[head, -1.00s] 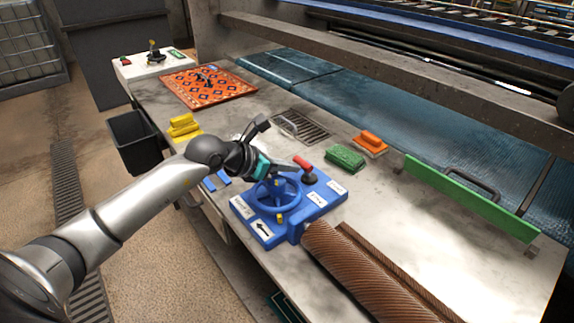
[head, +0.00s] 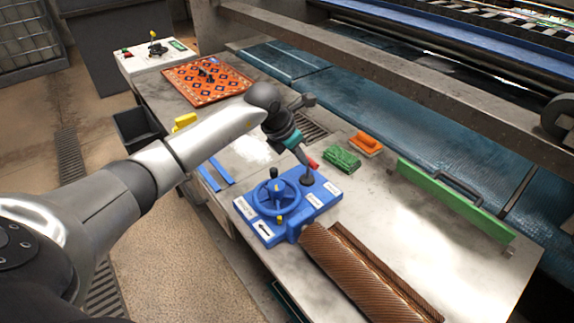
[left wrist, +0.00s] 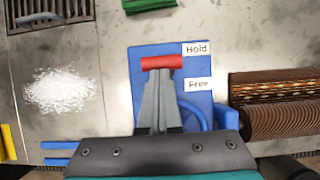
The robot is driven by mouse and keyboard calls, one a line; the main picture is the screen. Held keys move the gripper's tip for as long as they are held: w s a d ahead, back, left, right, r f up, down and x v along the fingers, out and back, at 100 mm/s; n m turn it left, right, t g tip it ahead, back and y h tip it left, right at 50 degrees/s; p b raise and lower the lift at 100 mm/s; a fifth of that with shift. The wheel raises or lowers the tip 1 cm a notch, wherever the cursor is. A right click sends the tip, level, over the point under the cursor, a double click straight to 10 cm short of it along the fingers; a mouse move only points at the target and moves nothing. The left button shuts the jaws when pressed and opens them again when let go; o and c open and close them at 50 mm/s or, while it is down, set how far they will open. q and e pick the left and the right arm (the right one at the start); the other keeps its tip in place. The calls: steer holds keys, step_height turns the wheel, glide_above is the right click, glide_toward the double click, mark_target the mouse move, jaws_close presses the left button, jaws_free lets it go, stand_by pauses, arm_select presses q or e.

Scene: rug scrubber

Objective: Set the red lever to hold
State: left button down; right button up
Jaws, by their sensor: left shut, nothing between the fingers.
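The red lever (head: 313,164) stands on the blue wheel unit (head: 268,235), with a dark round base. Its red crossbar (left wrist: 162,62) lies just beyond my fingertips in the left wrist view, alongside the labels "Hold" (left wrist: 197,49) and "Free" (left wrist: 199,85), somewhat nearer "Hold". I cannot tell its exact setting. My left gripper (head: 305,160) is shut and empty, reaching down beside the lever. In the left wrist view its fingers (left wrist: 158,105) end at the bar; whether they touch it is unclear. The fingers hide the lever's shaft there. My right gripper is out of view.
A blue handwheel (head: 277,197) stands beside the lever. A ribbed brown roller (head: 360,275) lies at the front right. Green (head: 342,159) and orange (head: 366,144) brushes are behind, and a green bar (head: 455,200) stands at right. White powder (left wrist: 60,92) lies on the table.

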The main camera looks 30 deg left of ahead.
arm_select(q)
steer(key=shift+w+d+g, duration=0.2)
steer(key=shift+w+g, duration=0.3)
steer(key=shift+w+d+r+b, duration=0.1)
steer(key=shift+w+d+b, duration=0.15)
steer(key=shift+w, duration=0.15)
steer(key=shift+w+d+b, duration=0.1)
steer(key=shift+w+b, duration=0.15)
steer(key=shift+w, duration=0.15)
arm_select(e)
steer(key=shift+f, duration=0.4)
